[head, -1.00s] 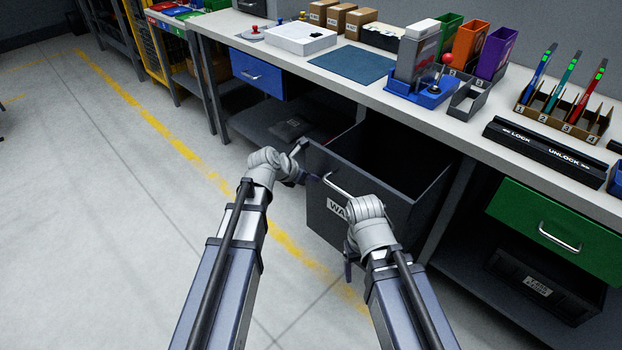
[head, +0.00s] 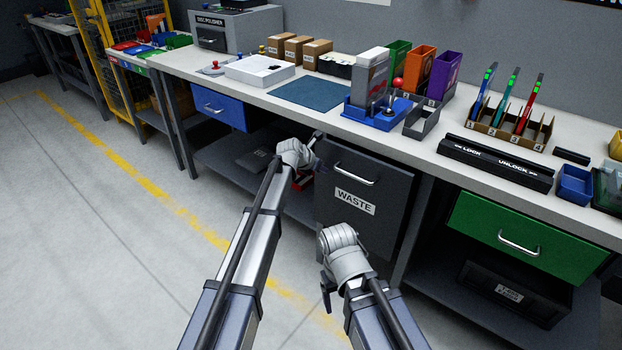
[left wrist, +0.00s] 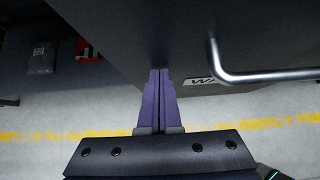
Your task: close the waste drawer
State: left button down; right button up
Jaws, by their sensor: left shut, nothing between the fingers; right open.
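The dark grey waste drawer (head: 385,215), with a WASTE label and a silver bar handle (head: 354,176), sits under the bench. Its front is close to the bench; no open interior shows, and I cannot tell whether it is fully flush. My left gripper (head: 318,165) is shut and empty at the upper left part of the drawer front. In the left wrist view its fingertips (left wrist: 160,73) are against or very near the front panel (left wrist: 150,28), left of the handle (left wrist: 265,75). My right gripper (head: 326,290) is open, low in front of the drawer, apart from it.
A blue drawer (head: 217,107) is at the left and a green drawer (head: 520,236) at the right, both in the bench. A black bin (head: 515,290) stands on the lower shelf. The bench top holds bins, boxes and tools. The floor at left is clear.

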aim_at(327, 163)
pick_arm(q)
jog(key=shift+w+d, duration=0.4)
jog(key=shift+w, duration=0.2)
jog(key=shift+w+d, duration=0.4)
jog(key=shift+w, duration=0.2)
jog(key=shift+w+d, duration=0.1)
jog(key=shift+w+r, duration=0.1)
jog(key=shift+w, duration=0.05)
